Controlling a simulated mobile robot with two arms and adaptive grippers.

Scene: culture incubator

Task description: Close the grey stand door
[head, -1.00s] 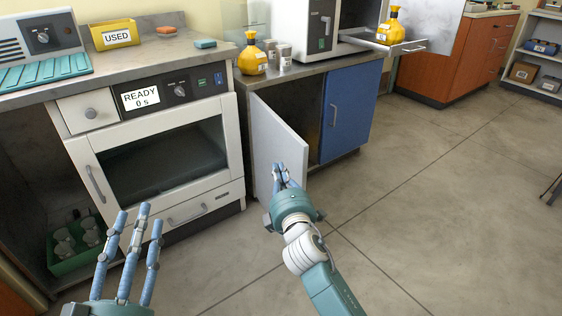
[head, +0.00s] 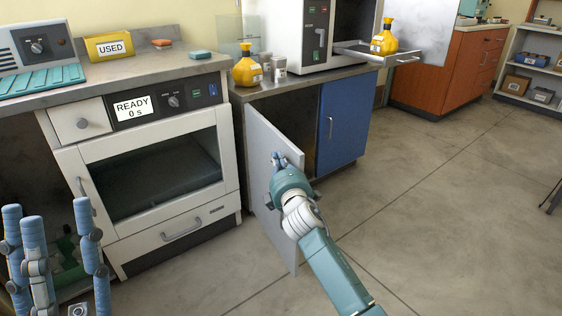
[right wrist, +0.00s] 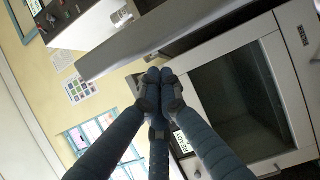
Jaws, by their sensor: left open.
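The grey stand door (head: 259,163) stands open beside the blue door of the low stand, swung out toward the floor in front. Its opening shows dark behind it. My right gripper (head: 278,159) is at the door, near its upper free edge; whether the fingertips touch it I cannot tell. In the right wrist view its fingers (right wrist: 160,83) are drawn together with nothing visible between them. A grey slab (right wrist: 165,35) lies just beyond them there.
The white oven (head: 150,178) stands directly left of the grey door. The blue door (head: 342,122) is shut. A yellow flask (head: 247,68) and small jars stand on the stand top. Another yellow flask (head: 385,40) sits on an extended shelf.

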